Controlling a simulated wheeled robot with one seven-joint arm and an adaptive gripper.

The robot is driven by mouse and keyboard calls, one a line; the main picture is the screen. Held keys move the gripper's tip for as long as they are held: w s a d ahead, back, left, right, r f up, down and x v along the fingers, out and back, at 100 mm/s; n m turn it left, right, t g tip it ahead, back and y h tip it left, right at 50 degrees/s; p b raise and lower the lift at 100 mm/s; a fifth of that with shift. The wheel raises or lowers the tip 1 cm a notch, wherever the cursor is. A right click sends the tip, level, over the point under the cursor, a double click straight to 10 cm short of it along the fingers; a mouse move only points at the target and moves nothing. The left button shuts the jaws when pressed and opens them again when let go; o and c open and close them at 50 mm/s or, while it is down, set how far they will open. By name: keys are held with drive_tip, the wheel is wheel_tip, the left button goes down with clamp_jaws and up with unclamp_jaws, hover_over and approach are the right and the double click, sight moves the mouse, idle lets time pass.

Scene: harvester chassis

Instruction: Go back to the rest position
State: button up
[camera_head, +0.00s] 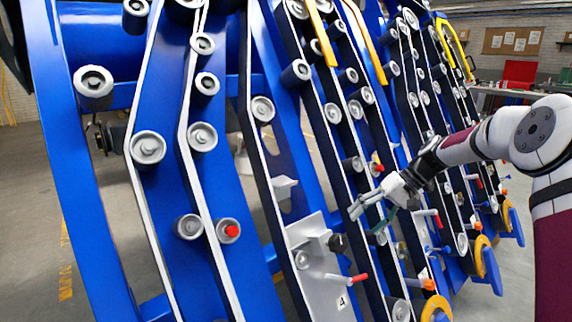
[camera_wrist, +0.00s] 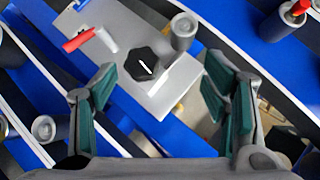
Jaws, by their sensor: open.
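My gripper (camera_head: 368,203) is in front of the blue harvester chassis (camera_head: 75,190), at the right of the head view. In the wrist view my gripper (camera_wrist: 162,97) is open, its two green-padded fingers wide apart with nothing held between them. Beyond the fingers is a grey plate (camera_wrist: 118,38) with a black hexagonal knob (camera_wrist: 143,63) that has a white mark. The knob lies past the fingertips, between them in the picture; I cannot tell the exact distance.
The grey plate (camera_head: 312,230) carries a red-handled lever (camera_head: 358,277) and a label "4". Rollers and belts cover the chassis close to my arm. Orange-yellow rings (camera_head: 437,306) stand out at lower right. Grey floor (camera_head: 30,200) is open at left.

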drive_tip(key=s+a+r+h, duration=0.2)
drive_tip(key=s+r, duration=0.2)
drive_tip(key=s, duration=0.4)
drive_tip(key=s+a+r+g+h, duration=0.1)
drive_tip(key=s+a+r+h, duration=0.15)
drive_tip(key=s+r, duration=0.35)
drive_tip(key=s+a+r+h, duration=0.1)
drive_tip(key=s+a+r, duration=0.15)
drive_tip(key=s, duration=0.65)
drive_tip(key=s+d+f+t+h, duration=0.1)
drive_tip(key=s, duration=1.2)
drive_tip(key=s+d+f+h, duration=0.1)
drive_tip(key=s+h, duration=0.1)
drive_tip(key=s, duration=1)
wheel_tip(320, 180, up, 20)
drive_tip(key=t+p, duration=0.3)
drive_tip(key=p, duration=1.5)
drive_tip(key=shift+a+t+y+p, duration=0.3)
drive_tip(key=shift+y+p, duration=0.05)
drive_tip(key=shift+p, duration=0.05)
